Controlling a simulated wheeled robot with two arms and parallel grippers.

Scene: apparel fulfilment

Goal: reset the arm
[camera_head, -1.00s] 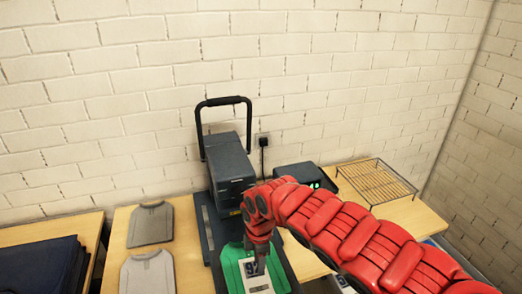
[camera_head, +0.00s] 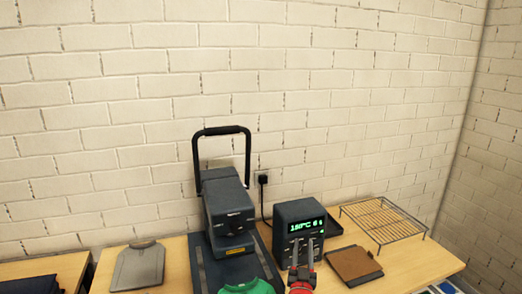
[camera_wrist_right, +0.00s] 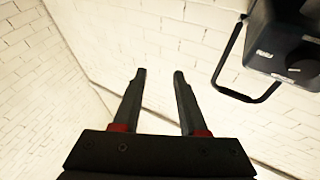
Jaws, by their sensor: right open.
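My right gripper (camera_head: 303,250) shows at the lower middle of the head view, its two dark fingers pointing up in front of the controller box. In the right wrist view the gripper (camera_wrist_right: 159,76) has its fingers apart with nothing between them, against the white brick wall. My right arm is mostly below the head view's lower edge. My left gripper is not in view.
A heat press (camera_head: 228,212), its handle raised, stands left of my gripper, with a green garment (camera_head: 248,287) partly cut off. A lit controller (camera_head: 300,228), brown pad (camera_head: 353,264) and wire rack (camera_head: 384,219) are right.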

